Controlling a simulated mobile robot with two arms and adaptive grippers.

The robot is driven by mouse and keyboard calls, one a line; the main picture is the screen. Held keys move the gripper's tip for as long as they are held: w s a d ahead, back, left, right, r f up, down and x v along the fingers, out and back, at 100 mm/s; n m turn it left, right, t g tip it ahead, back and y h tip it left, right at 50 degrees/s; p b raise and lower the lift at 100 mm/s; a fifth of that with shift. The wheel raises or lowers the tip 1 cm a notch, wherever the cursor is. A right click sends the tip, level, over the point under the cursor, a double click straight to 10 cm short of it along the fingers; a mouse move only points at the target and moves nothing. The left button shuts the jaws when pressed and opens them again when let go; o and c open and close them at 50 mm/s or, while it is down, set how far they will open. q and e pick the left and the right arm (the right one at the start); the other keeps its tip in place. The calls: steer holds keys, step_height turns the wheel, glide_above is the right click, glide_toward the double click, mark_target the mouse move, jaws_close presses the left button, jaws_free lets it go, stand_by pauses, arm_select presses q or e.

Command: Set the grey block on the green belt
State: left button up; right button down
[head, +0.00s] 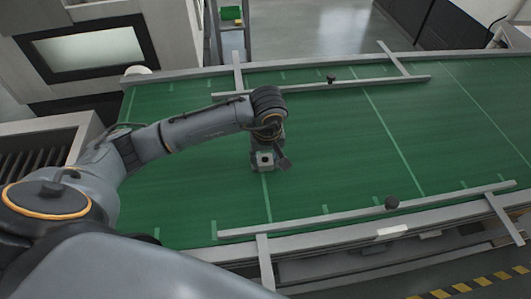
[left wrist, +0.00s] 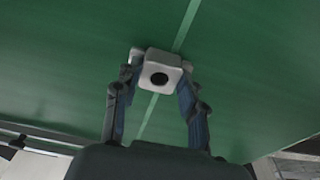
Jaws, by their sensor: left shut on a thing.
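The grey block (head: 264,160) is a small light-grey piece with a dark round hole in its face. In the left wrist view the grey block (left wrist: 159,70) sits between the two fingers of my left gripper (left wrist: 160,85), which is shut on it. In the head view my left gripper (head: 268,153) points down over the middle of the green belt (head: 330,150). The block is at or just above the belt surface, near a pale cross line; I cannot tell whether it touches. My right gripper is not in view.
Metal guide rails run along the belt's far side (head: 340,85) and near side (head: 330,219), each with a dark knob. A grey machine with a window (head: 90,52) stands at the back left. The belt right of my gripper is clear.

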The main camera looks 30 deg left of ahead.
arm_select(q)
steer(key=shift+f, duration=0.2)
steer(key=o, duration=0.8)
steer(key=shift+b, duration=0.35)
steer(key=o, duration=0.5)
steer(key=shift+c, duration=0.2)
